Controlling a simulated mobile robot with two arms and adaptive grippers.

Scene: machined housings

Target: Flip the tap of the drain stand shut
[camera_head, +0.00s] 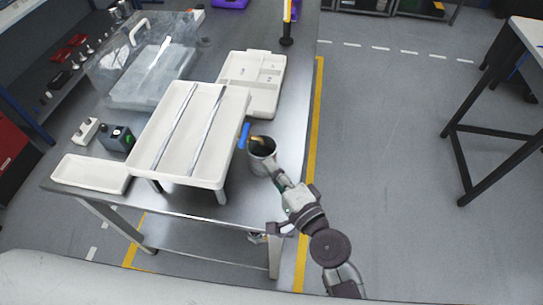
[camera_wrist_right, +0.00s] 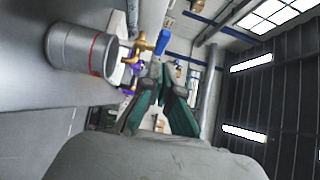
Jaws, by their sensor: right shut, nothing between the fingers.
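The drain stand (camera_head: 191,178) is a white tray on legs with two metal rails, on the steel table. Its brass tap (camera_head: 257,139) with a blue lever (camera_head: 244,135) sticks out at the right side, above a grey metal cup (camera_head: 263,161). In the right wrist view the brass tap (camera_wrist_right: 144,46), its blue lever (camera_wrist_right: 163,41) and the cup with a red line (camera_wrist_right: 77,50) show close up. My right gripper (camera_head: 275,172) is beside the cup, shut and empty. Its fingertips (camera_wrist_right: 159,74) appear just below the lever in that view; contact cannot be told. My left gripper is not in view.
A white divided tray (camera_head: 240,101) lies behind the stand. A clear lidded box (camera_head: 120,75) stands at the back left. A small white tray (camera_head: 90,174) and a dark box with a green button (camera_head: 117,139) are left.

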